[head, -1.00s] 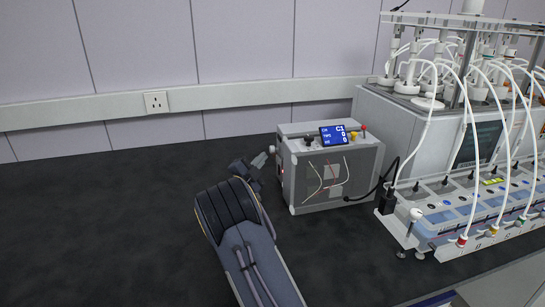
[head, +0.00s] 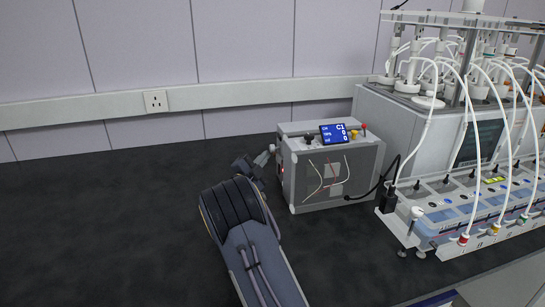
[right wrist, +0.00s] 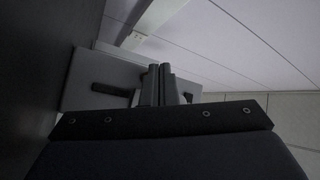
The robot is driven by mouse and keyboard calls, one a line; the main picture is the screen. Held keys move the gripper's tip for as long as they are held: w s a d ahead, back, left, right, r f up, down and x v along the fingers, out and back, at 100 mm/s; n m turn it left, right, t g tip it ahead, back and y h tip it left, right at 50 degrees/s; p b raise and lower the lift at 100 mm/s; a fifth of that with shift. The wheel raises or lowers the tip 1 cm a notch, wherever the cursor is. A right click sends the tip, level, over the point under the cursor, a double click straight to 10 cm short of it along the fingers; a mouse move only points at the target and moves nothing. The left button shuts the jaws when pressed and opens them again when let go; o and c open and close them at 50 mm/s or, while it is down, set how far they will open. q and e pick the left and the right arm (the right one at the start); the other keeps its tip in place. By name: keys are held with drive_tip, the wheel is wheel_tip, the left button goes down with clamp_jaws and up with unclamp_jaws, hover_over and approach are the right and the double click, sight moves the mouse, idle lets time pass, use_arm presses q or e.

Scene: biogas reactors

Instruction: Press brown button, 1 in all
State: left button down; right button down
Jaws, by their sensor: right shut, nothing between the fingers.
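I cannot make out a brown button in either view. A grey control box (head: 365,165) stands on the dark bench, with a small blue screen (head: 334,134) on its top. Beside the screen are a dark knob (head: 308,139), a yellow knob (head: 354,134) and a red knob (head: 364,127). My right gripper (head: 264,158) is just left of the box, partly hidden behind my forearm. The right wrist view shows its fingers (right wrist: 160,68) shut and empty, in front of a grey panel with a dark bar (right wrist: 112,91). I cannot tell whether they touch it. My left gripper is out of view.
A large reactor rig (head: 390,118) with several white tubes stands to the right of the box. A black cable (head: 384,181) runs between them. A wall socket (head: 155,101) sits in the trunking behind. The bench (head: 90,225) is clear on the left.

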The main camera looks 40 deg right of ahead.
drive_tip(key=shift+s+d+b, duration=0.4)
drive_tip(key=shift+d, duration=0.35)
idle(0.8)
drive_tip(key=shift+a, duration=0.1)
drive_tip(key=shift+w+a, duration=0.3)
drive_tip(key=shift+a, duration=0.2)
drive_tip(key=shift+w+a, duration=0.3)
drive_tip(key=shift+a, duration=0.2)
drive_tip(key=shift+w+a+b, duration=0.1)
drive_tip(key=shift+w+a, duration=0.3)
drive_tip(key=shift+a, duration=0.35)
drive_tip(key=shift+w+a+b, duration=0.1)
drive_tip(key=shift+w+a, duration=0.35)
drive_tip(key=shift+a, duration=0.3)
drive_tip(key=shift+w+a+b, duration=0.1)
drive_tip(key=shift+w+a, duration=0.3)
drive_tip(key=shift+a, duration=0.35)
drive_tip(key=shift+r, duration=0.15)
